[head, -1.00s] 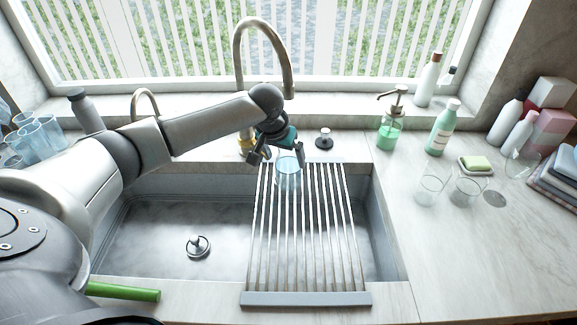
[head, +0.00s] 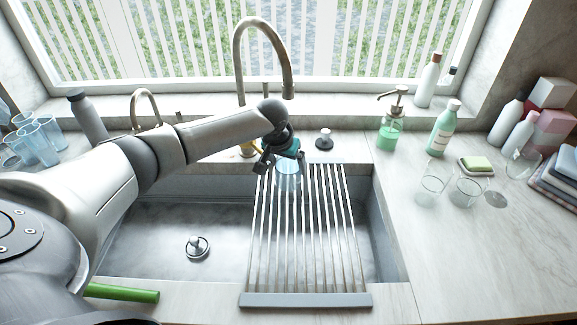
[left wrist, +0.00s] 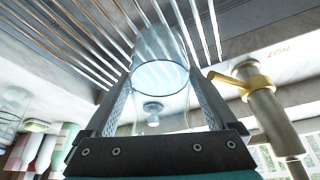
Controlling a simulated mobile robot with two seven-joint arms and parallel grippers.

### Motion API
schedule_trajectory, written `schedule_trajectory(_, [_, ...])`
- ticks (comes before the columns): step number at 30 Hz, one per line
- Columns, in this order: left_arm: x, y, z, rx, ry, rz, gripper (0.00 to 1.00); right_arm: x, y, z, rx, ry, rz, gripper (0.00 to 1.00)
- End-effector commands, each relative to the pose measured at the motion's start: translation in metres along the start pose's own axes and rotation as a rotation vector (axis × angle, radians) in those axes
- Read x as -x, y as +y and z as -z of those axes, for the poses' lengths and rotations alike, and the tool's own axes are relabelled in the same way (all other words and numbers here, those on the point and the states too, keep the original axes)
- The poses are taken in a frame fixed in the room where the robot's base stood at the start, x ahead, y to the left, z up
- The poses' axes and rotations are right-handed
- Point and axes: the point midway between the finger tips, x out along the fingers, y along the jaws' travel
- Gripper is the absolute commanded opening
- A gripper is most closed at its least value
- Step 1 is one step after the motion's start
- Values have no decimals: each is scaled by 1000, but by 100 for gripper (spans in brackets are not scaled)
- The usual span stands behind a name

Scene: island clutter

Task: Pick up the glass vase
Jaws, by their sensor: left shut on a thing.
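The glass vase (head: 288,179) is a clear, pale blue cylinder at the far end of the metal slatted rack over the sink. I cannot tell whether the vase's base still touches the rack. My right gripper is not in view.
The rack (head: 305,299) spans the right part of the sink. The tap (head: 238,60) rises behind my left gripper. Two clear glasses (head: 434,185), a green soap dispenser (head: 390,130) and bottles stand on the right counter. Blue glasses (head: 38,142) stand at the left.

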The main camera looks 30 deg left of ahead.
Motion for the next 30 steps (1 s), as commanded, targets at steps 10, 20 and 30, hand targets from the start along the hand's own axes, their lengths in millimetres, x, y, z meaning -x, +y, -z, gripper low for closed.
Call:
schedule_trajectory(10, [0,0,0,0,0,0,24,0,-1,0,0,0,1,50])
schedule_trajectory(20, [2,0,2,1,5,-2,0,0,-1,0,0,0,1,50])
schedule_trajectory(30, [6,0,5,1,7,-2,0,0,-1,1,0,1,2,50])
